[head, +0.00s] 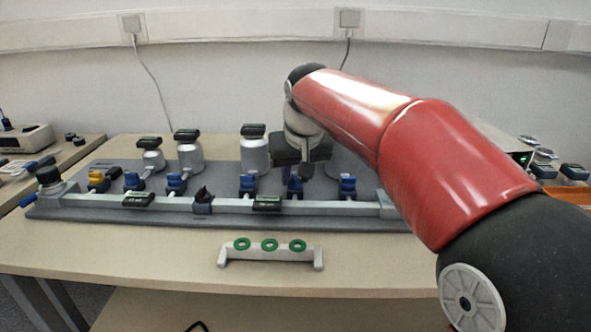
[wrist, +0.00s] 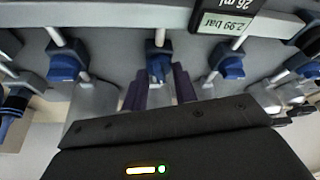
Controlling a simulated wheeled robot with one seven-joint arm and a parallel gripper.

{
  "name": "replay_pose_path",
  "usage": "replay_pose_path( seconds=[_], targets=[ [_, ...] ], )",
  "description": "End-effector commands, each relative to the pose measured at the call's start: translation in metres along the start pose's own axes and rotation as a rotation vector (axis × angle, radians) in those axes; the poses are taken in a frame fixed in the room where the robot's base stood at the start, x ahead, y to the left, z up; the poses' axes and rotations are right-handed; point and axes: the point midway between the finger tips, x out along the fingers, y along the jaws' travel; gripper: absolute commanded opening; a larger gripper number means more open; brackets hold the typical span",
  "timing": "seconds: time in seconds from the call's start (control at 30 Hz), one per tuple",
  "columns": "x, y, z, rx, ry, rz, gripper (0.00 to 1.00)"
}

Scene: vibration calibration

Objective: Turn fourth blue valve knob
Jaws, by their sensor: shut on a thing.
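A row of blue valve knobs runs along the grey manifold rail (head: 325,206) in the head view. The fourth blue knob from the left (head: 295,187) is partly covered by my gripper (head: 293,173), which comes down from above. In the wrist view, that knob (wrist: 159,66) sits between the two fingers of my gripper (wrist: 159,84), and the gripper is shut on it. The third blue knob (head: 247,186) and fifth blue knob (head: 348,186) stand on either side, apart from the fingers. The exact finger contact is partly hidden.
Silver canisters with black tops, such as one (head: 254,150), stand behind the knobs. A yellow knob (head: 97,178) is at the left end. A small digital display (head: 267,203) is on the rail. A white stand with green rings (head: 270,254) stands in front, with clear table around it.

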Motion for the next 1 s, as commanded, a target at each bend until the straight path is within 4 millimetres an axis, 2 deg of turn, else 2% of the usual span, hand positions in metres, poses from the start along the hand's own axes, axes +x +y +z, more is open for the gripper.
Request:
replay_pose_path(
  seconds=[1.0],
  targets=[
    [0.0006, 0.0055, -0.0033, -0.88, 0.0, -0.367, 0.05]
  ],
)
